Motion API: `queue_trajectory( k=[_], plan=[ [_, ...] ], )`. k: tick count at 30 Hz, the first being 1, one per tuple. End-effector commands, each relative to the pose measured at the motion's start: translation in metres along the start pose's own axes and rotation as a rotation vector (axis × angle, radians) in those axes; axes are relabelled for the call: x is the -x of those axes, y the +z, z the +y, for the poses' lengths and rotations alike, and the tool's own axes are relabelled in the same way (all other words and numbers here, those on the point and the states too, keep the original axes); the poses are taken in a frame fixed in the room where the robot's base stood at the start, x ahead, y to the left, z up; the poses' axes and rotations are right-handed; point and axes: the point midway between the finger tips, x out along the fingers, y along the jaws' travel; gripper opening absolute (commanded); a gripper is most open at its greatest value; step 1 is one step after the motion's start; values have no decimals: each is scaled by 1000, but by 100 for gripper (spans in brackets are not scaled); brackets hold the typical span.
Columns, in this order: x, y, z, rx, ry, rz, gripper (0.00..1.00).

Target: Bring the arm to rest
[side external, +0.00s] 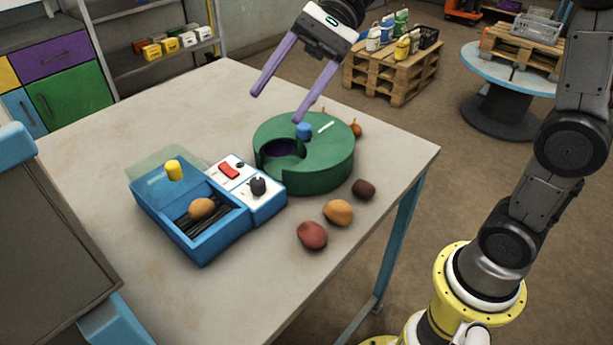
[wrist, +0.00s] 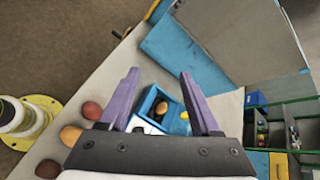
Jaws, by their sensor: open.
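My gripper (side external: 276,107) is open and empty, raised above the far part of the table, with its two purple fingers spread apart. In the wrist view the gripper (wrist: 158,75) also shows its fingers wide apart with nothing between them but the scene below. The table (side external: 100,130) has a pale top. Below and beside the fingers stands a round green drum (side external: 325,165) with a blue knob on top and a dark opening. I cannot tell exactly how high the fingertips are above it.
The far left tabletop is clear.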

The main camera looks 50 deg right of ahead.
Motion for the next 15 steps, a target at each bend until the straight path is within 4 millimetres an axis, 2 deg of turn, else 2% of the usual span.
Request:
queue_trajectory(
  k=[1, 3, 7, 11, 15],
  plan=[
    [2, 12, 18, 57, 19, 61, 64],
    [4, 21, 43, 135, 51, 148, 64],
    [11, 27, 92, 291, 121, 322, 64],
    [20, 22, 143, 463, 208, 503, 64],
    [35, 4, 193, 656, 332, 694, 64]
  ],
)
